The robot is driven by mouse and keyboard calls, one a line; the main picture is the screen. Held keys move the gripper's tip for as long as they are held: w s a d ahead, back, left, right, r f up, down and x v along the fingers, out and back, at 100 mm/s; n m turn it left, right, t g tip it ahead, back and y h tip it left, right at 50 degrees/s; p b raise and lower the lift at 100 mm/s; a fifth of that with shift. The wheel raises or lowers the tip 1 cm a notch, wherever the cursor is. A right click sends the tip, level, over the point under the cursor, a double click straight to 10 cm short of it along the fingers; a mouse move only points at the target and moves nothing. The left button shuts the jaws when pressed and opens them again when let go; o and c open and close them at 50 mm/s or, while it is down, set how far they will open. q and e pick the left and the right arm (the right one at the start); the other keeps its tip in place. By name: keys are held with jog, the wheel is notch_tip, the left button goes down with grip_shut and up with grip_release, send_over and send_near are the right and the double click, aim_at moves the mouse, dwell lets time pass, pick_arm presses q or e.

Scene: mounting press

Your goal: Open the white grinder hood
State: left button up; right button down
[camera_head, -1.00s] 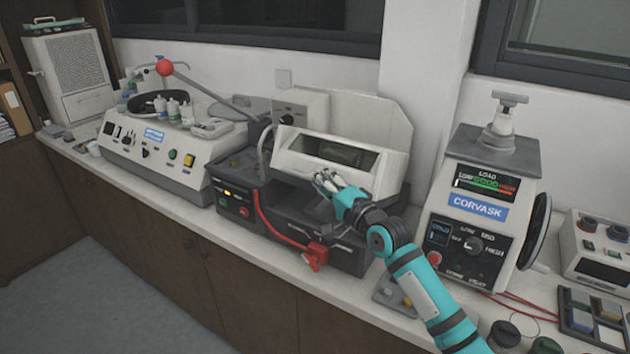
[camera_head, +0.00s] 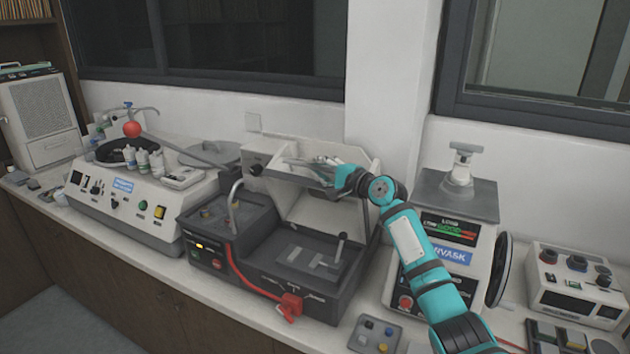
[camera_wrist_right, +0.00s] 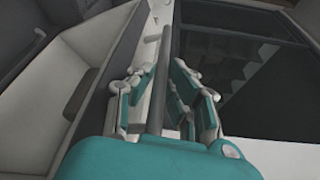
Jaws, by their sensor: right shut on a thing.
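The white grinder hood (camera_head: 287,175) is swung up over the grinder (camera_head: 305,255), with its front window seen nearly edge-on. The grinder's dark bed and inner white back wall show below it. My right gripper (camera_head: 322,167) is at the hood's raised front edge. In the wrist view, my right gripper (camera_wrist_right: 160,100) is shut on a grey bar (camera_wrist_right: 158,80) that runs between its fingers, the hood's handle. The hood's white frame (camera_wrist_right: 95,50) lies left of the fingers there. My left gripper is in neither view.
A press with a dial and display (camera_head: 440,240) stands close to the right, behind my right forearm. A polisher with bottles (camera_head: 130,200) stands to the left. Clear air lies above the grinder bed.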

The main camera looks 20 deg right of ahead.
jog(key=shift+w+d+r, duration=0.1)
jog(key=shift+w+d, duration=0.15)
jog(key=shift+d, duration=0.05)
jog(key=c, duration=1.3)
grip_release()
jog(key=shift+c, duration=0.2)
jog(key=v, duration=1.2)
